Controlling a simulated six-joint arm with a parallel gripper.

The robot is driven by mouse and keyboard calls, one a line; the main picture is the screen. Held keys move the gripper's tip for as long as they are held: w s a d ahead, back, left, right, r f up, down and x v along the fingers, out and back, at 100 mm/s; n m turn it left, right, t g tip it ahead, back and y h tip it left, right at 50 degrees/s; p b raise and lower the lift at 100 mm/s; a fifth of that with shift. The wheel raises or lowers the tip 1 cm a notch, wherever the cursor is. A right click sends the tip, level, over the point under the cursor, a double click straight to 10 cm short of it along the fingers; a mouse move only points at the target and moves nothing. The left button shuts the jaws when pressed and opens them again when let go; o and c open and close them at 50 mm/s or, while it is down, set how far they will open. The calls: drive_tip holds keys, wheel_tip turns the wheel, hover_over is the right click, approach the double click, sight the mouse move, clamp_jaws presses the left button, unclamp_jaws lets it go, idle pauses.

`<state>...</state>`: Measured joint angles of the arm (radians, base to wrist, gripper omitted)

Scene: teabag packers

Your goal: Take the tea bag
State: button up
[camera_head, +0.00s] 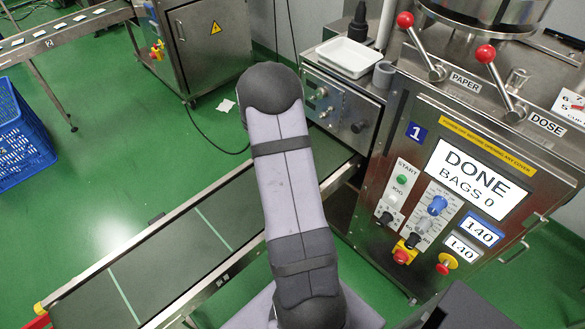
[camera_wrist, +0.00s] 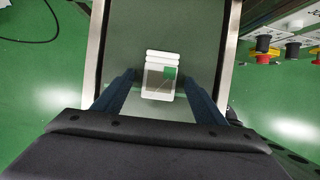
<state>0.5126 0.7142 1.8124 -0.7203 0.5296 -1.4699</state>
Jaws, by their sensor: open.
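In the wrist view a tea bag (camera_wrist: 159,82), whitish with a green tag, lies on the dark conveyor belt (camera_wrist: 190,30). My gripper (camera_wrist: 161,80) is open, with one dark finger on the left of the tea bag and one on the right. Gaps show between both fingers and the bag. I cannot tell how high the fingers are above the belt. In the head view my arm hides part of the belt (camera_head: 160,262), and neither the tea bag nor my gripper can be seen there.
The packing machine (camera_head: 440,200) stands at the right, its screen (camera_head: 475,180) reading "DONE BAGS 0", with red-knobbed levers on top. The belt has raised metal side rails (camera_wrist: 97,45). A white tray (camera_head: 348,57) sits behind. A blue crate (camera_head: 20,135) is at the far left.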

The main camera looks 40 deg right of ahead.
drive_tip(key=c, duration=1.2)
drive_tip(key=shift+r, duration=0.15)
